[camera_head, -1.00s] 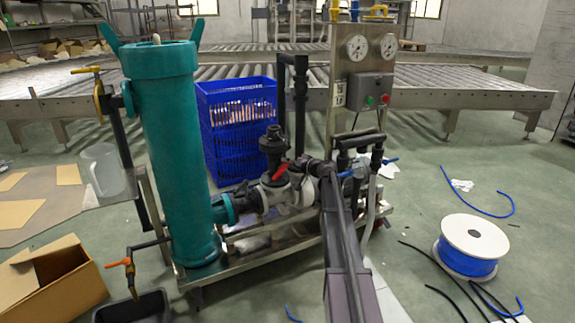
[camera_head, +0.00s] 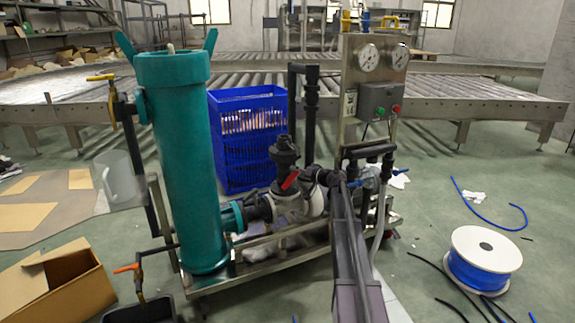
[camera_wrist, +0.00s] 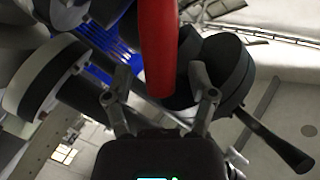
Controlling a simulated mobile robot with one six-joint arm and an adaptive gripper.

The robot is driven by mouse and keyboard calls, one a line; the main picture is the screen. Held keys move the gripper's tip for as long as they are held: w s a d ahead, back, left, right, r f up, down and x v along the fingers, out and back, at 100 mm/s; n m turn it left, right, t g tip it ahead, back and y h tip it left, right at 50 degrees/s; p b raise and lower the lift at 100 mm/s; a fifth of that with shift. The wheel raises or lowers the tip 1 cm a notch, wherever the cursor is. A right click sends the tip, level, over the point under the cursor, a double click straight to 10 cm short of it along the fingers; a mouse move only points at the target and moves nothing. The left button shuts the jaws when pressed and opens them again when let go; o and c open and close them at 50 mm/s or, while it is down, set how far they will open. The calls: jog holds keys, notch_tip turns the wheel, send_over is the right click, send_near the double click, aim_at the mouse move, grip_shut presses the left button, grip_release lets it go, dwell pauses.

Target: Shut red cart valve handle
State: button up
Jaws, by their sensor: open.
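The red valve handle (camera_head: 290,180) sits on the pipework at the middle of the cart (camera_head: 215,283) and slants up to the right in the head view. In the wrist view the red handle (camera_wrist: 157,45) hangs down from the top edge, its end between my two fingers. My gripper (camera_wrist: 160,85) is open, one finger on each side of the handle, with visible gaps. In the head view my gripper (camera_head: 322,177) is just right of the handle, its fingers hard to make out against the dark pipes. Whether the fingers reach the handle's depth is unclear.
A black valve body (camera_head: 284,152) stands close behind the handle. A tall teal cylinder (camera_head: 180,170) is at left, and a gauge panel (camera_head: 372,85) at right. A blue crate (camera_head: 245,140) stands behind. A blue hose spool (camera_head: 484,262) lies on the floor at right.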

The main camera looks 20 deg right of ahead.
aim_at(286, 170)
jog(key=shift+r, duration=0.15)
jog(key=n+p, duration=0.1)
jog(key=a+r+n+h+p, duration=0.1)
jog(key=p, duration=0.1)
jog(key=shift+a+n+g+h, duration=0.15)
jog(key=shift+n+g+h, duration=0.15)
jog(key=shift+n+g, duration=0.1)
jog(key=a+n+h+p, duration=0.1)
jog(key=a+n+g+h+p, duration=0.1)
jog(key=n, duration=0.1)
jog(key=shift+s+r+n+h+p, duration=0.1)
jog(key=shift+n+h+p, duration=0.2)
jog(key=shift+p, duration=0.05)
jog(key=p+v, duration=0.5)
jog(key=v, duration=0.9)
jog(key=s+a+r+g+p, duration=0.2)
jog(key=a+r+p, duration=0.3)
jog(key=a+p, duration=0.3)
jog(key=s+a+r+g+y+p, duration=0.1)
jog(key=s+a+r+p, duration=0.3)
jog(key=a+p, duration=0.4)
jog(key=shift+s+r+g+y+p, duration=0.35)
jog(key=shift+r+g+p, duration=0.15)
jog(key=shift+r+g, duration=0.4)
